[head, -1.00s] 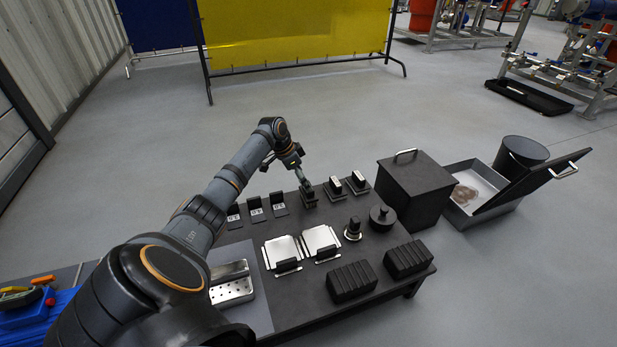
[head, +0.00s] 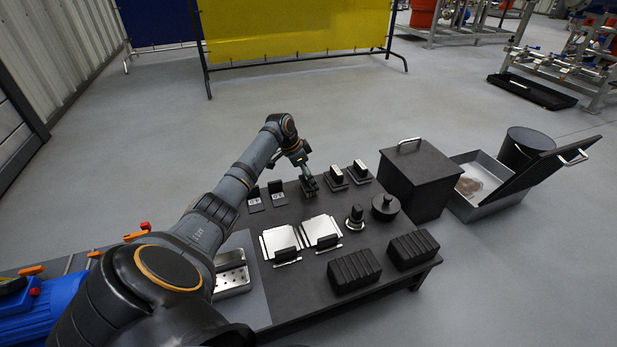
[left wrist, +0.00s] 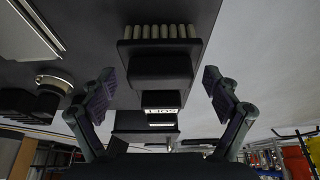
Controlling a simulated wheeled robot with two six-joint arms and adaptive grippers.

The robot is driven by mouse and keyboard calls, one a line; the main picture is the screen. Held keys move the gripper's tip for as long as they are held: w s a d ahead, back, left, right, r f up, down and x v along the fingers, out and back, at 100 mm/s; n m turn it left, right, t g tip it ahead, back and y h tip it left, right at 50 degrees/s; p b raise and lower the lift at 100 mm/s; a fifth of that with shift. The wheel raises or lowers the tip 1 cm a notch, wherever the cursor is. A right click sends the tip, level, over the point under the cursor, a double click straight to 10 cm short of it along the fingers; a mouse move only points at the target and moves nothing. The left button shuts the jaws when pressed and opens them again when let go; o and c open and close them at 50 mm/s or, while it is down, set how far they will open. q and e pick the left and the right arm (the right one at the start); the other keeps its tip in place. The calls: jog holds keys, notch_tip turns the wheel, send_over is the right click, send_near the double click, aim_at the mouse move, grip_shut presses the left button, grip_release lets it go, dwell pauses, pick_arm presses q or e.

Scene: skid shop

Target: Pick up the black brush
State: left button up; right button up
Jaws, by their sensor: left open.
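In the left wrist view a black brush (left wrist: 160,66), a dark block with a row of pale bristle tufts along its top edge in the picture, is between my fingers but apart from them. A black piece with a white "SOFT" label (left wrist: 162,110), upside down in this view, is beside it. My left gripper (left wrist: 160,95) is open, one finger on each side. In the head view my left gripper (head: 309,186) is low at the table's far edge, left of two silver-topped black items (head: 337,176); it largely hides what is under it. My right gripper is not in view.
The dark table (head: 300,298) also carries two silver plates (head: 281,241), a knobbed black weight (head: 385,207), a small knob-topped piece (head: 355,218) and two ribbed black blocks (head: 354,270). A lidded black box (head: 418,180) stands right. Open floor lies beyond.

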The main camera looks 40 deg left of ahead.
pick_arm(q)
jog(key=c, duration=1.3)
jog(key=shift+o, duration=0.2)
jog(key=shift+r, duration=0.1)
